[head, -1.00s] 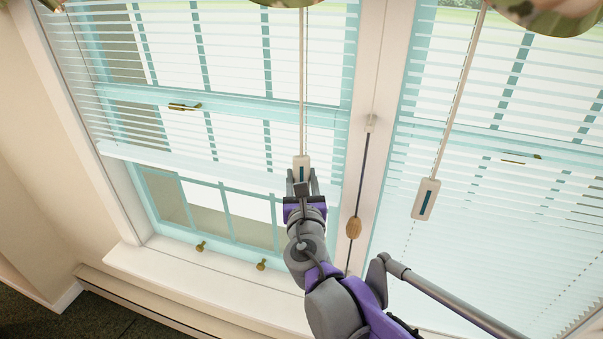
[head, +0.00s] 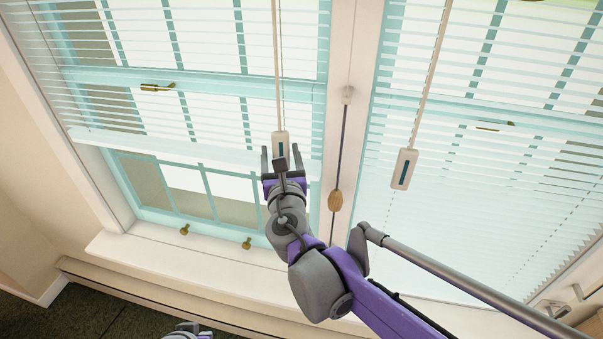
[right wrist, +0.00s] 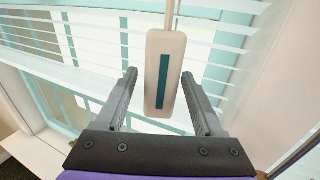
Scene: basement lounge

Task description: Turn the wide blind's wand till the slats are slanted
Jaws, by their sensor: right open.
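Two blinds hang side by side: the left blind (head: 60,90), partly raised, and the right blind (head: 470,215), lowered further. I cannot tell surely which is the wide one. The view outside shows between the slats of both. The left blind's wand (head: 276,70) ends in a pale handle with a dark stripe (head: 280,143), which also shows in the right wrist view (right wrist: 165,70). My right gripper (head: 282,152) is open, its fingers apart on either side of this handle, with gaps showing. The right blind's wand handle (head: 404,169) hangs free.
A dark cord with a wooden knob (head: 335,200) hangs on the post between the windows, close right of my gripper. A white sill (head: 170,255) runs below. Brass window knobs (head: 247,243) stand under the left blind.

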